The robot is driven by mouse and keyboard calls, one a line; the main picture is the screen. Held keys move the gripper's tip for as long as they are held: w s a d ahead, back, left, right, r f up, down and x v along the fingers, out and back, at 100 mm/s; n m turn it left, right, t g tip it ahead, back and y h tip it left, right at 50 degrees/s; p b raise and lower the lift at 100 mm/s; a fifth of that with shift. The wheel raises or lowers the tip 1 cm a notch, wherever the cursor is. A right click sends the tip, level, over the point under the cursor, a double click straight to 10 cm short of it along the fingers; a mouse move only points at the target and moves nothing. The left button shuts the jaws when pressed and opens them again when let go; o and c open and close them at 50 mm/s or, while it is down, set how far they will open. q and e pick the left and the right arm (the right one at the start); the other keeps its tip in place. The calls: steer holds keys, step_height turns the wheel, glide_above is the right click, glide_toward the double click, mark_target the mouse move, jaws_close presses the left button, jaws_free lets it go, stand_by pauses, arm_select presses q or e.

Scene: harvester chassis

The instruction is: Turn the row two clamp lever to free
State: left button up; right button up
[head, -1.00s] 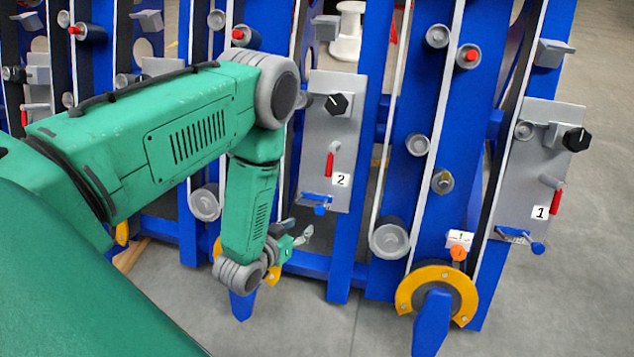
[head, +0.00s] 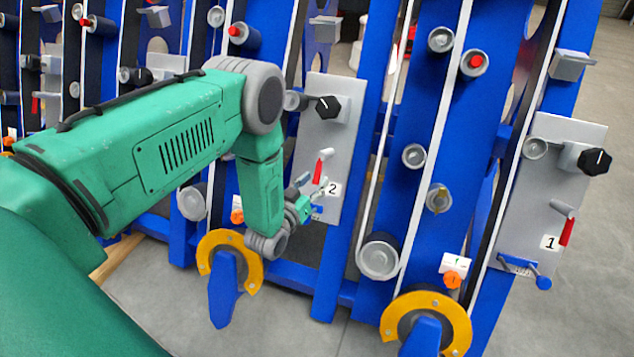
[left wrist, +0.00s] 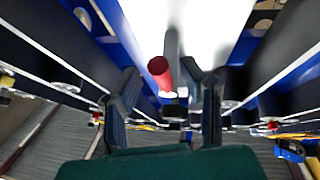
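The row two clamp lever (head: 318,172) has a red handle and hangs from a grey arm on the grey panel (head: 320,120) labelled 2. In the left wrist view the red handle (left wrist: 159,71) shows end-on, ahead of the fingers and between them in the picture. My left gripper (head: 308,190) is just below and left of the lever in the head view. Its two fingers (left wrist: 162,88) are spread apart with nothing held between them. I cannot tell how far the handle is from the fingertips. My right gripper is out of view.
A black knob (head: 329,107) sits above the lever, and the number 2 tag (head: 332,189) is beside it. A blue-ended part (head: 317,210) lies below, partly hidden by my gripper. Panel 1 (head: 548,190) with a similar red lever (head: 566,230) stands to the right. Open floor lies in front.

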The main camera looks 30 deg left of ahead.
arm_select(q)
steer(key=shift+w, duration=0.9)
steer(key=shift+a, duration=0.25)
steer(key=shift+c, duration=0.5)
steer(key=shift+f, duration=0.1)
jaws_close()
steer(key=shift+d, duration=0.15)
